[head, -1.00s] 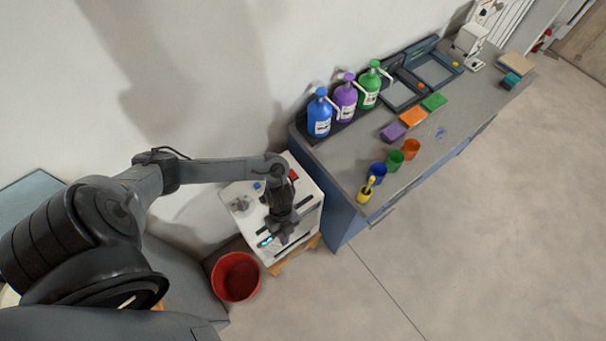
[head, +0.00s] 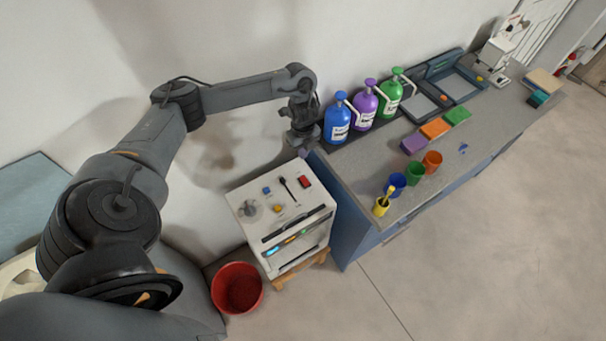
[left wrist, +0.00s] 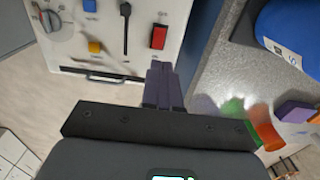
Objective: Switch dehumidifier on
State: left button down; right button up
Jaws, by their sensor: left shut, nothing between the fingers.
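The dehumidifier (head: 283,215) is a white box on a wooden stand against the wall. Its sloped top carries a grey round knob (head: 249,208), a blue button (head: 266,190), a yellow-orange button (head: 278,209), a black lever (head: 287,188) and a red rocker switch (head: 305,182). Blue and orange lights glow on its front strip (head: 290,240). In the left wrist view the red switch (left wrist: 158,36) lies just beyond my fingertips. My left gripper (head: 303,152) is shut and empty, raised above and behind the box's right back corner, apart from the panel. My right gripper is not seen.
A red bucket (head: 237,289) stands on the floor left of the stand. The grey-topped counter (head: 440,170) on the right holds a blue bottle (head: 337,122), purple and green bottles, coloured cups, sponges and trays. The blue bottle stands close to my left gripper.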

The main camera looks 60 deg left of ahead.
pick_arm(q)
jog(key=b, duration=0.3)
send_near(303, 178)
notch_tip(303, 178, down, 7)
jog(key=shift+r, duration=0.1)
dwell(0.3)
